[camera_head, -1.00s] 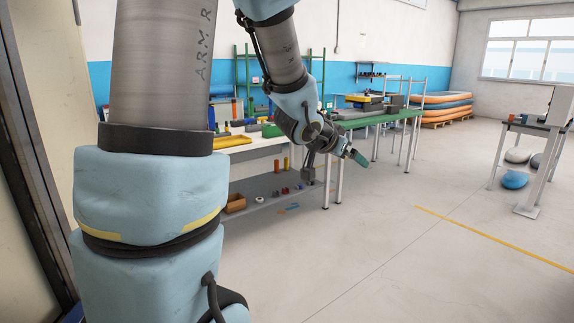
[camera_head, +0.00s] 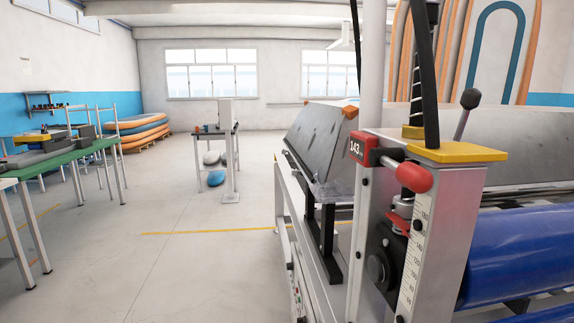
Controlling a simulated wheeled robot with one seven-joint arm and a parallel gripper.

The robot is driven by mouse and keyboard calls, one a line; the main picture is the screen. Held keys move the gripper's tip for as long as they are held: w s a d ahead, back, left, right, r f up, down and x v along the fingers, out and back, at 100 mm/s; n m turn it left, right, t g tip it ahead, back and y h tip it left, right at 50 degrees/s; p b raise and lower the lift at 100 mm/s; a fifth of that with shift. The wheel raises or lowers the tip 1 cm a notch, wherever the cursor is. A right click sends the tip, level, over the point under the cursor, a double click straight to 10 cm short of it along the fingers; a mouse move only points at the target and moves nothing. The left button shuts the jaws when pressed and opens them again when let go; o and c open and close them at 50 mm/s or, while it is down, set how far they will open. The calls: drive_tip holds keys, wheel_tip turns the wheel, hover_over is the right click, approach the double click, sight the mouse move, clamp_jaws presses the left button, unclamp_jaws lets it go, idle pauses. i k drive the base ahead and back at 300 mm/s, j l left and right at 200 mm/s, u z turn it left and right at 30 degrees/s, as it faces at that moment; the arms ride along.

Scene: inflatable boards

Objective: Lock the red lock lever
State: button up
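A machine with a silver end post (camera_head: 440,230) stands close on the right. A thick red-ended handle (camera_head: 413,177) sticks out from beside its red counter (camera_head: 363,149), which reads 143. A smaller flat red piece (camera_head: 398,222) sits just below, near a black round knob (camera_head: 376,270) and a printed scale (camera_head: 413,250). I cannot tell for sure which red part is the lock lever, or whether it is locked. My gripper is not in view.
A blue roller (camera_head: 515,250) runs right from the post. A black-knobbed lever (camera_head: 466,112) stands behind the yellow cap (camera_head: 455,152). Open floor (camera_head: 180,265) lies to the left, with a green-topped table (camera_head: 60,152) beyond it.

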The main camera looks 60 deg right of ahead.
sight(414, 177)
drive_tip(key=i+j+z, duration=0.1)
drive_tip(key=j+z, duration=0.15)
drive_tip(key=z, duration=0.15)
drive_tip(key=j+z, duration=0.25)
drive_tip(key=z, duration=0.15)
drive_tip(key=i, duration=0.05)
